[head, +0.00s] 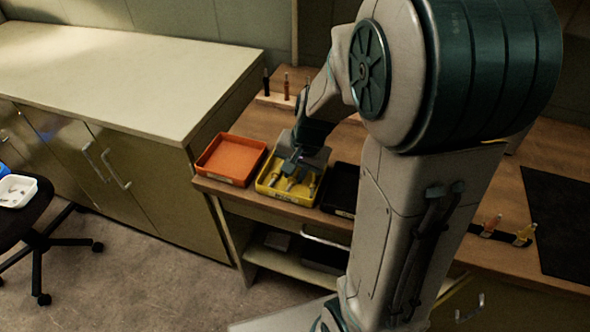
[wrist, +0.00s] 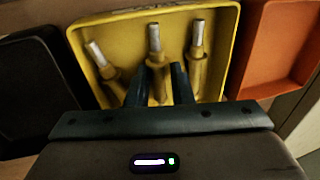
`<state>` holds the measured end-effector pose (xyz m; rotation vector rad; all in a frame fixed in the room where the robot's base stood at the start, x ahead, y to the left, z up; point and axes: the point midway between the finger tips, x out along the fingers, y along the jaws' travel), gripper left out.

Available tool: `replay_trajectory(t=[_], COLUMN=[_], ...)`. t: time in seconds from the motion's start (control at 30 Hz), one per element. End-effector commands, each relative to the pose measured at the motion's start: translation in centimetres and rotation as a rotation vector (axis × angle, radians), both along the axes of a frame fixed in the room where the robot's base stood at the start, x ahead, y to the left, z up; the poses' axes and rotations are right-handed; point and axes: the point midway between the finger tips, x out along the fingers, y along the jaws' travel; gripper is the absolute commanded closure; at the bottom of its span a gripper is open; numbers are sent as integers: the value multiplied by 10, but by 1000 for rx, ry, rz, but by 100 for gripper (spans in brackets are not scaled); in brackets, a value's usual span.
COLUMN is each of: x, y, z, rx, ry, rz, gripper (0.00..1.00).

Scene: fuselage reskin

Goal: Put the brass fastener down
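The yellow tray (head: 262,184) stands on the wooden bench, and in the wrist view its rim (wrist: 190,12) frames three fasteners with pale metal tips and yellow-brass bodies. The middle fastener (wrist: 155,38) is between the fingers of my gripper (wrist: 158,80), which look closed against its collar. It is low in the tray; whether it touches the floor I cannot tell. One fastener (wrist: 108,68) leans to its left and another (wrist: 197,50) is to its right, both apart from the fingers. In the head view my gripper (head: 291,168) reaches down into the yellow tray.
An orange tray (head: 228,159) and a black tray (head: 341,188) flank the yellow one closely. Upright tools (head: 286,88) stand in a rack behind. A pale-topped cabinet (head: 120,75) is at left. A black mat (head: 556,220) lies on the bench at right.

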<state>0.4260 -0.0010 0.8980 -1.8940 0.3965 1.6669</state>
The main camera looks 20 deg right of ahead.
Motion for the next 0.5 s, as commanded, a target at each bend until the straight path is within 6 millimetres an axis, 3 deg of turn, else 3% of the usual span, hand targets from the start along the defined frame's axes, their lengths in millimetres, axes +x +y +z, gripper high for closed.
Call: replay_trajectory(t=[0.5], x=[-17], y=[-15], z=[101], rx=[1], ry=[-6], rz=[-1], gripper=[79])
